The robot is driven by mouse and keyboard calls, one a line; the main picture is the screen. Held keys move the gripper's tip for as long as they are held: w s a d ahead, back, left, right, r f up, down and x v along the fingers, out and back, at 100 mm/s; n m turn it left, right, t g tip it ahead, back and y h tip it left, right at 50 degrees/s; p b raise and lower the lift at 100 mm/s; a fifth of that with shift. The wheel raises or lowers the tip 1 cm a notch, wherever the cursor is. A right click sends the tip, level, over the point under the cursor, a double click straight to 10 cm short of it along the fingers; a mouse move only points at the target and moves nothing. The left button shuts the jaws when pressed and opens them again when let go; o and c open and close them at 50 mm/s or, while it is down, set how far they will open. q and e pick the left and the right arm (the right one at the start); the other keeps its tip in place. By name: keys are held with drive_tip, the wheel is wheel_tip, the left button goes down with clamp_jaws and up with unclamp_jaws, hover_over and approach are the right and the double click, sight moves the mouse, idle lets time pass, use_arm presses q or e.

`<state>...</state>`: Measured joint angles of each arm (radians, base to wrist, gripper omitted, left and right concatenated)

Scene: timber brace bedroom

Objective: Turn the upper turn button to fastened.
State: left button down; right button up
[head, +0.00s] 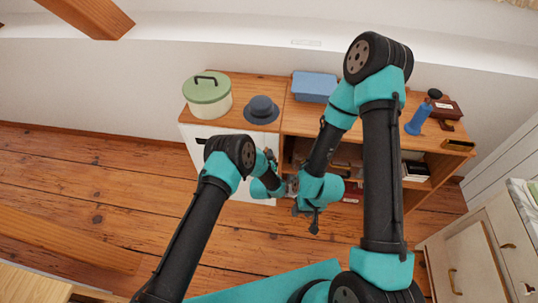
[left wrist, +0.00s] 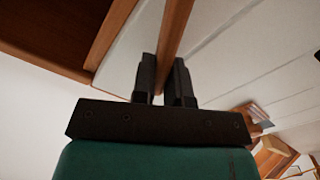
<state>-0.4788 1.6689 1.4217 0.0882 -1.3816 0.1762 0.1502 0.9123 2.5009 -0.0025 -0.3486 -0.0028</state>
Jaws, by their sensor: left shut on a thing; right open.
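A wooden cabinet (head: 235,122) stands against the wall, with a white door (head: 196,150) at its left front. My left gripper (head: 288,184) is at the cabinet front, near the right side of the white door. In the left wrist view, my left gripper (left wrist: 163,82) has its fingers on either side of a narrow brown wooden strip (left wrist: 176,30). I cannot tell whether this strip is the upper turn button or part of the cabinet frame; no turn button shows clearly. My right gripper (head: 312,214) is open, pointing down, lower in the picture and apart from the cabinet.
A green lidded pot (head: 208,95), a dark blue hat (head: 261,110), a blue box (head: 314,86) and a blue bottle (head: 419,118) stand on the cabinet top. Open shelves are partly hidden behind my right arm. A pale drawer unit (head: 480,262) stands at lower right. The wooden floor (head: 90,180) at left is clear.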

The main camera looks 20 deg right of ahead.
use_arm(q)
drive_tip(key=n, duration=0.4)
drive_tip(key=f+n, duration=0.1)
drive_tip(key=n, duration=0.3)
drive_tip(key=a+f+n, duration=0.1)
drive_tip(key=n, duration=0.3)
drive_tip(key=shift+w+a, duration=0.1)
drive_tip(key=shift+w, duration=0.15)
idle(0.3)
drive_tip(key=c, duration=1.1)
unclamp_jaws()
drive_tip(key=shift+c, duration=0.2)
drive_tip(key=shift+s, duration=0.15)
drive_tip(key=v, duration=1.7)
drive_tip(key=shift+s, duration=0.1)
